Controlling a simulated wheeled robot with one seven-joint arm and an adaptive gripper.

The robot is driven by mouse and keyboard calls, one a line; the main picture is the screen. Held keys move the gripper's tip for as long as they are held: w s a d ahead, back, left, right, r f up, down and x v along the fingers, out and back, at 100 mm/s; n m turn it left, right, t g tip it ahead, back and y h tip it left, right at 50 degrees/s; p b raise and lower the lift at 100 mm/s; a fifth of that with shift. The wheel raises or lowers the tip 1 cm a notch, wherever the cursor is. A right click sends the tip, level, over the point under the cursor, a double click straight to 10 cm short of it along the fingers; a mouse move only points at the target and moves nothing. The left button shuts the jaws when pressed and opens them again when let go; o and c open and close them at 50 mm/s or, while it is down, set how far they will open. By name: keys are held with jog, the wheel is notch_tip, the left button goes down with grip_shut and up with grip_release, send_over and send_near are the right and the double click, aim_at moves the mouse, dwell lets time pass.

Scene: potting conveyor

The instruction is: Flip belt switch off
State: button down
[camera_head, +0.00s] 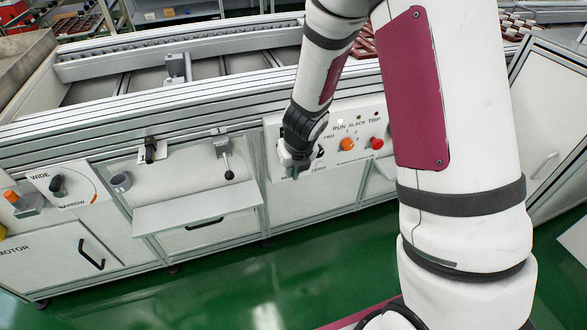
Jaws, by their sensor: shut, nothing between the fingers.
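The control panel (283,128) is a pale plate on the front of the conveyor, with "RUN SLACK TRIP" lettering. My gripper (294,171) is shut and empty, pointing down in front of the panel's left part. I cannot tell whether it touches the panel or the black part.
A ledge (200,209) juts out from the conveyor front to the left. A black-knobbed lever (227,165), a grey cup (121,182) and a WIDE/NARROW dial (58,186) are further left. My own arm hides much of the right side. Green floor (225,270) is clear in front.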

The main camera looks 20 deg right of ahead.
jog(key=shift+w+r+p, duration=0.2)
jog(key=shift+w+p, duration=0.25)
jog(key=shift+w, duration=0.55)
jog(key=shift+w+r+p, duration=0.15)
jog(key=shift+w+p, duration=0.25)
jog(key=shift+w, duration=0.6)
jog(key=shift+w+r+p, duration=0.1)
jog(key=shift+p, duration=0.4)
jog(key=shift+w+g+p, duration=0.3)
jog(key=shift+p, duration=0.75)
jog(key=shift+r, duration=0.1)
jog(key=shift+r+p, duration=0.7)
jog(key=shift+p, duration=0.3)
